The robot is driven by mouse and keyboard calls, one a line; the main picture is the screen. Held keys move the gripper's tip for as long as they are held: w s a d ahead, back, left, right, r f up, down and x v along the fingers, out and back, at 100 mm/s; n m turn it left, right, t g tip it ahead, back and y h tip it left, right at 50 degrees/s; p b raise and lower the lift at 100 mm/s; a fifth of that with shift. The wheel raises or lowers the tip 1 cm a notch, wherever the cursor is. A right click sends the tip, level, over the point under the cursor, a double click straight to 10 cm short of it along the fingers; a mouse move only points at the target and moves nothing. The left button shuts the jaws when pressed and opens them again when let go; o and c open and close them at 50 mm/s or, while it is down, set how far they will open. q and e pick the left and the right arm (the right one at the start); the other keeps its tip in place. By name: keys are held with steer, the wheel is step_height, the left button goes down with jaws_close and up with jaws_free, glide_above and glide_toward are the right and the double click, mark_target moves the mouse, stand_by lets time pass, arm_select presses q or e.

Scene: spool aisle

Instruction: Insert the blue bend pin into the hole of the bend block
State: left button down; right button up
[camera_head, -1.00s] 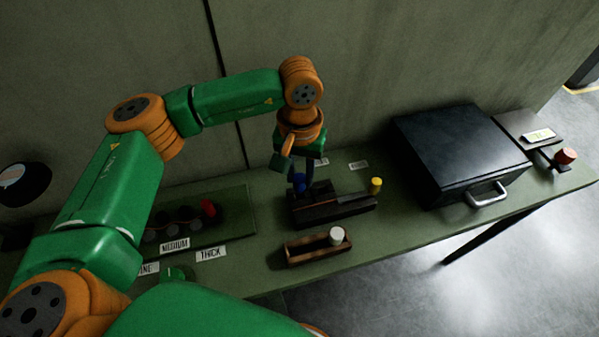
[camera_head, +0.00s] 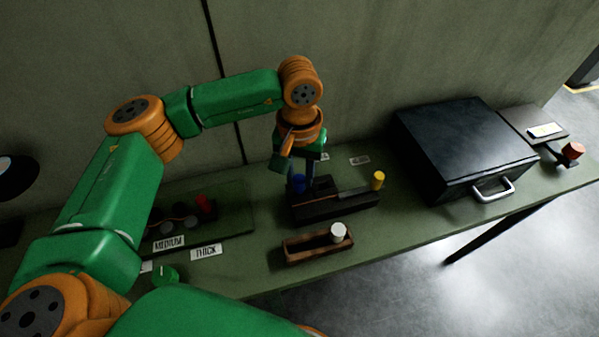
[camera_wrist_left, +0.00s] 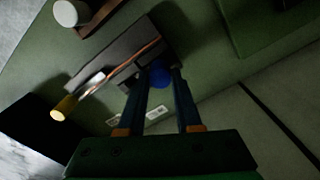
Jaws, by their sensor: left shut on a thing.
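The blue bend pin (camera_head: 298,182) is between the fingers of my left gripper (camera_head: 303,178), at the left end of the dark bend block (camera_head: 335,205). In the left wrist view the blue pin (camera_wrist_left: 160,75) shows between the two fingertips of the left gripper (camera_wrist_left: 158,82), which is shut on it. The bend block (camera_wrist_left: 135,48) lies right beside and under the tips there. The hole is hidden, so I cannot tell whether the pin is in it. My right gripper is not in view.
A wooden tray (camera_head: 300,256) with a white cylinder (camera_head: 338,232) stands in front of the block. A black case (camera_head: 460,150) is to the right. A rack with a red piece (camera_head: 205,204) and labels (camera_head: 206,252) is to the left. The wall is close behind.

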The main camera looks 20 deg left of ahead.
arm_select(q)
steer(key=shift+f+b, duration=0.45)
steer(key=shift+f, duration=0.15)
steer(key=c, duration=0.5)
jaws_free()
steer(key=shift+r, duration=0.1)
step_height(320, 180, up, 7)
steer(key=shift+r+b, duration=0.1)
steer(key=shift+b, duration=0.35)
